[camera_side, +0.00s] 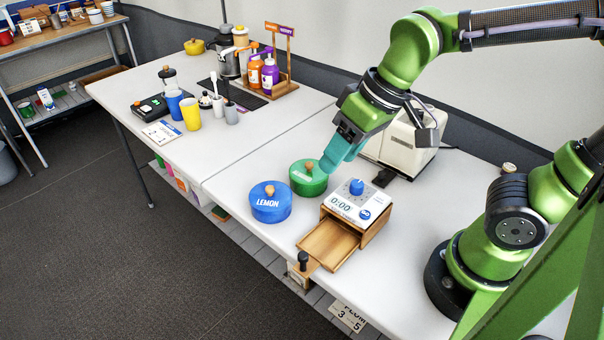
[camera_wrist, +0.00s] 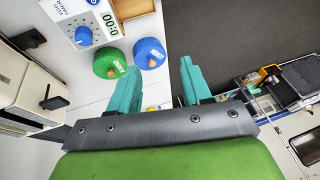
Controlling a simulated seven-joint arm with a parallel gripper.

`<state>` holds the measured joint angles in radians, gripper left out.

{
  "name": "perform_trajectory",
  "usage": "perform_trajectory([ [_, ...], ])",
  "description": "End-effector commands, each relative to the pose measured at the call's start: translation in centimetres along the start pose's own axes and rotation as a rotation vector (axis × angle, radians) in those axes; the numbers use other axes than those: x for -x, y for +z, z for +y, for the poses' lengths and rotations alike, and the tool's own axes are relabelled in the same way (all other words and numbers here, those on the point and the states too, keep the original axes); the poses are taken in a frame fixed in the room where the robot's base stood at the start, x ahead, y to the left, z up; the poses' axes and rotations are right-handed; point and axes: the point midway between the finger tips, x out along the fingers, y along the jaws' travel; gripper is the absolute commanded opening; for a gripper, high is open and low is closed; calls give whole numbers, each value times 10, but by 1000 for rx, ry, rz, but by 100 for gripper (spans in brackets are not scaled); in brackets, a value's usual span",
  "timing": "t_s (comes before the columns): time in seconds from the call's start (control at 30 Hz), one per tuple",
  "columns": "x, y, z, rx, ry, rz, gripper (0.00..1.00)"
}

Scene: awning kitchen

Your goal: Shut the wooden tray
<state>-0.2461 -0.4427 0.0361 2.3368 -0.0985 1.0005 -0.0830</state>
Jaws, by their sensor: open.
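The wooden tray (camera_side: 328,244) is a small drawer pulled out of a wooden box (camera_side: 366,232) toward the front edge of the table. Its inside looks empty, and a black knob (camera_side: 303,260) stands at its front end. A white timer panel (camera_side: 358,200) with a blue dial sits on top of the box; it also shows in the wrist view (camera_wrist: 90,20). My gripper (camera_side: 330,168) is above the table, behind the box, near the green canister. In the wrist view its teal fingers (camera_wrist: 158,85) are spread apart with nothing between them.
Cups (camera_side: 190,113) and bottles (camera_side: 270,75) are on the farther table. Bare tabletop lies right of the box.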

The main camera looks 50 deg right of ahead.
Motion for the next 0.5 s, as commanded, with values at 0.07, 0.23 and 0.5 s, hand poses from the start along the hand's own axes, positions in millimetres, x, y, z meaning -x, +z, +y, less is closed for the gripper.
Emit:
perform_trajectory([
  [0.07,-16,-1,-28,182,17,-118,48],
  [0.23,-37,1,-70,534,54,-314,48],
  [0.5,-33,-1,-78,763,72,-421,48],
])
